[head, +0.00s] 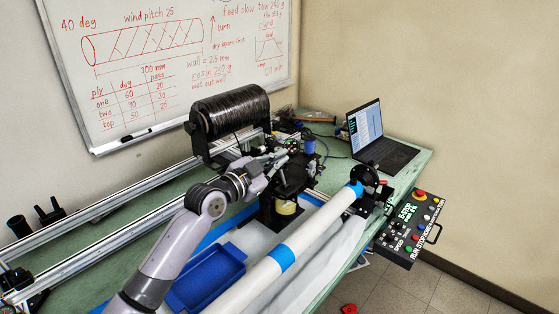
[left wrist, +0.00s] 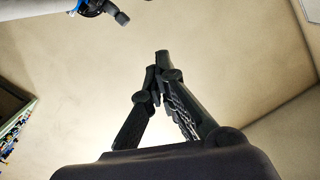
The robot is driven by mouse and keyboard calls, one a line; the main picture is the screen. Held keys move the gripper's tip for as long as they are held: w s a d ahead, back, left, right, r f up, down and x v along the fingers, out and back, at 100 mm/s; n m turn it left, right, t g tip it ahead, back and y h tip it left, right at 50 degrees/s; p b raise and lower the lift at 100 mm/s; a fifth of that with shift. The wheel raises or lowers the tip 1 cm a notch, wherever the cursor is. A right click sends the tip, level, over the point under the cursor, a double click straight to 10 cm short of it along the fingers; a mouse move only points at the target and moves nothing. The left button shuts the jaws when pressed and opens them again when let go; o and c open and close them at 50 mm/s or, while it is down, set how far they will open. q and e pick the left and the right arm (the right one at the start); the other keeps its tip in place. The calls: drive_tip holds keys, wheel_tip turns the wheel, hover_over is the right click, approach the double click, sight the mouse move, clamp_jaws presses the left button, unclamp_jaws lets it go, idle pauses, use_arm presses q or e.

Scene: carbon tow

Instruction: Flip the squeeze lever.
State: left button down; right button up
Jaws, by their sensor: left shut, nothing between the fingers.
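My left gripper (head: 281,156) is beside the black carriage (head: 291,176) on the rails, below and right of the black tow spool (head: 230,110). In the left wrist view its fingers (left wrist: 160,62) are together with nothing between them. I cannot single out the squeeze lever for sure in the head view; the small parts around the gripper are dark and crowded. A dark knobbed part (left wrist: 115,14) with some blue beside it shows at the top left of the left wrist view, apart from the fingers; I cannot tell whether it is the lever. My right gripper is in neither view.
A white tube with blue bands (head: 318,228) runs diagonally across the green bench (head: 415,170). A laptop (head: 380,143) stands at the back right, and a control panel (head: 411,227) is at the right edge.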

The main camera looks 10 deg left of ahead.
use_arm(q)
drive_tip(key=w+f, duration=0.3)
drive_tip(key=shift+w+f, duration=0.25)
drive_tip(key=shift+w, duration=0.05)
idle(0.3)
drive_tip(key=n+b, duration=0.1)
drive_tip(key=b, duration=0.1)
drive_tip(key=w+a+b, duration=0.1)
drive_tip(key=b, duration=0.1)
drive_tip(key=shift+a+f+n+b, duration=0.2)
drive_tip(key=shift+f+n+b, duration=0.2)
